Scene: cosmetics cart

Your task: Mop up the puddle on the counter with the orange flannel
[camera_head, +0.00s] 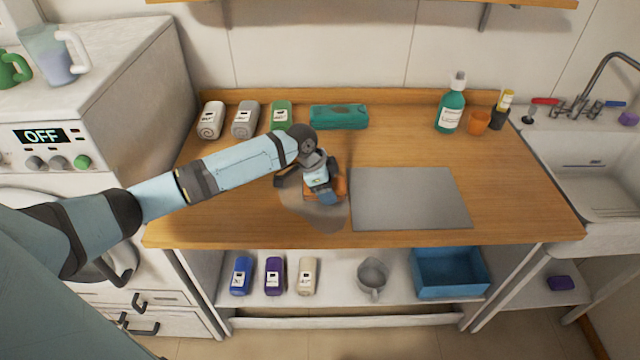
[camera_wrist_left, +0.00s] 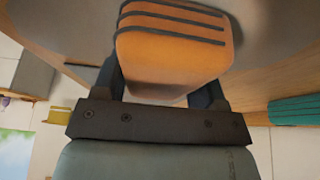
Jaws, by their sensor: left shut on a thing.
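The orange flannel (camera_head: 341,187) is a block-like cloth on the wooden counter, mostly hidden under my left gripper (camera_head: 322,192) in the head view. In the left wrist view the flannel (camera_wrist_left: 170,60) sits between the two fingers, orange with dark stripes. My left gripper is shut on it. The puddle (camera_head: 318,216) is a greyish wet patch on the counter around and in front of the flannel. The flannel is over the puddle, and it seems to touch the counter. My right gripper is not in view.
A grey mat (camera_head: 410,198) lies just right of the puddle. Bottles and a teal case (camera_head: 338,117) line the back. A green pump bottle (camera_head: 451,108) and orange cup (camera_head: 478,122) stand back right. The sink (camera_head: 598,165) is at right.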

